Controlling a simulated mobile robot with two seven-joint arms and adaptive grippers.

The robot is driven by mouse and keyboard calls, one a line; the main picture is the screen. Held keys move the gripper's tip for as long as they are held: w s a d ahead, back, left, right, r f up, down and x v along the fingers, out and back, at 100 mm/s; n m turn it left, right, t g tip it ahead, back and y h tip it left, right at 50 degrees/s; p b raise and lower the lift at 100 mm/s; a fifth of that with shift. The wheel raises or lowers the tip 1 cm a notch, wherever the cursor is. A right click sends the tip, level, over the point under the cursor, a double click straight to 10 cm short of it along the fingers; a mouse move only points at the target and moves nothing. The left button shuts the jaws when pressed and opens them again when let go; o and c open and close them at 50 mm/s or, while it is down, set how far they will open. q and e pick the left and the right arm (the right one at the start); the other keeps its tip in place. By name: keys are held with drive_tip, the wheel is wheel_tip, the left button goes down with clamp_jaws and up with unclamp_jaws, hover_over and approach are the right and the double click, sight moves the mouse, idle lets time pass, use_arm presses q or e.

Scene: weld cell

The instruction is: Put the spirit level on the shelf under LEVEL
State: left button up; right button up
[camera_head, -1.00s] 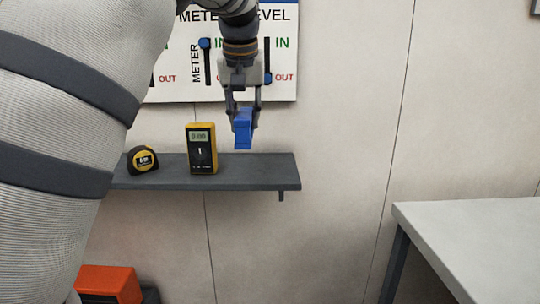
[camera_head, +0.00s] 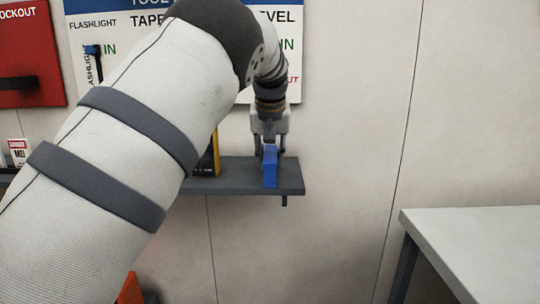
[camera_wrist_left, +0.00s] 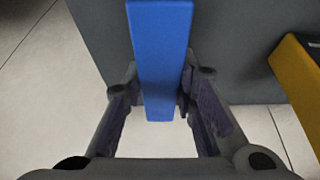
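The blue spirit level (camera_head: 270,167) is held upright at the right part of the dark grey shelf (camera_head: 235,188), below the LEVEL heading of the board. My left gripper (camera_head: 270,148) points down with its fingers on either side of the level's top. In the left wrist view the level (camera_wrist_left: 160,55) sits between both fingers (camera_wrist_left: 160,92), which close against its sides. The level's lower end overlaps the shelf in the head view; whether it bears on the shelf I cannot tell. My right gripper is not in view.
A yellow and black meter (camera_head: 208,160) stands on the shelf left of the level, mostly hidden by my arm; its yellow side shows in the left wrist view (camera_wrist_left: 295,75). The tool board (camera_head: 285,60) is above. A grey table (camera_head: 480,235) stands at right.

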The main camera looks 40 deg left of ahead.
use_arm(q)
drive_tip(key=o, duration=0.4)
drive_tip(key=shift+r, duration=0.15)
drive_tip(key=v, duration=1.2)
